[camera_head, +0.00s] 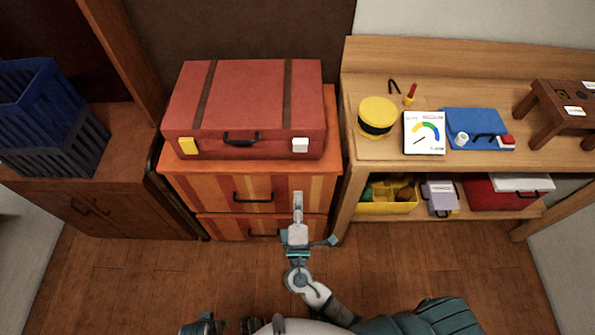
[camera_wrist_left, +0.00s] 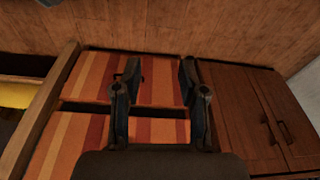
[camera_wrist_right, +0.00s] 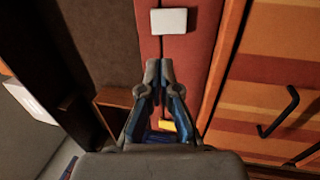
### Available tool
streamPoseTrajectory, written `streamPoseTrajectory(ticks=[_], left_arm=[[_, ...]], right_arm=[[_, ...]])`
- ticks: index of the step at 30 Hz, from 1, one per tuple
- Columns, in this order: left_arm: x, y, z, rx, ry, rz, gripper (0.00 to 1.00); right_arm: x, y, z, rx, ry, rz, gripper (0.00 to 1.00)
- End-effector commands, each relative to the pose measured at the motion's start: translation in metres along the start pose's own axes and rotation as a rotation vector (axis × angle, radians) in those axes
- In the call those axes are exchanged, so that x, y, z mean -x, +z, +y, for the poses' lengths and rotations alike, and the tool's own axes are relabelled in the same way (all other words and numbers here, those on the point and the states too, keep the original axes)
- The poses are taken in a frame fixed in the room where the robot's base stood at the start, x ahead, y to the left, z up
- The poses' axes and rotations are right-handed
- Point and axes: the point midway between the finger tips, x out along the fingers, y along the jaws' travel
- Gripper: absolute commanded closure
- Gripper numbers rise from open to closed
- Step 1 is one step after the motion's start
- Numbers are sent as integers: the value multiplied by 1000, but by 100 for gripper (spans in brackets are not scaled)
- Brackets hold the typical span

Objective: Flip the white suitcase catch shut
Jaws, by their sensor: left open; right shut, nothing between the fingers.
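A closed red suitcase (camera_head: 245,95) lies flat on the striped drawer cabinet. The white catch (camera_head: 300,145) is a small plate at the right of its front face, also seen in the right wrist view (camera_wrist_right: 168,20). I cannot tell how far the catch is flipped. A yellow catch (camera_head: 188,147) is at the left of the front. My right gripper (camera_head: 298,197) is shut and empty, in front of the cabinet, below and apart from the white catch. Its closed fingers show in the right wrist view (camera_wrist_right: 160,68). My left gripper (camera_wrist_left: 157,75) is open and empty.
The striped cabinet (camera_head: 190,190) has black handles. A wooden shelf unit (camera_head: 385,160) on the right holds a yellow tin (camera_head: 377,117), a gauge card and a blue folder. A blue crate (camera_head: 45,115) stands on the left cabinet. The floor in front is clear.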

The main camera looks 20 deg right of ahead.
Motion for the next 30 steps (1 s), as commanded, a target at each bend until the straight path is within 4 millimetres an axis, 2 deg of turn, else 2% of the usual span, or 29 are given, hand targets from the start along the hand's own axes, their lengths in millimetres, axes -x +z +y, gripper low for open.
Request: streamPoseTrajectory(ticks=[4, 6, 12, 18, 24, 30], left_arm=[[-4, -2, 0, 0, -1, 5, 58], [-15, 1, 2, -2, 1, -7, 58], [-30, 2, 2, -3, 2, -8, 58], [-42, 4, 2, -4, 3, -11, 58], [-47, 6, 2, -4, 3, -11, 58], [-49, 5, 2, -4, 3, -11, 58]], right_arm=[[-23, 0, 3, 0, 5, -1, 100], [-38, 1, 3, -1, 5, -3, 100], [-82, 1, 3, 0, 4, -2, 100], [-115, 1, 2, 1, 2, -1, 100], [-132, 1, 1, 0, 1, -1, 100], [-134, 1, 0, 0, -1, -1, 100]])
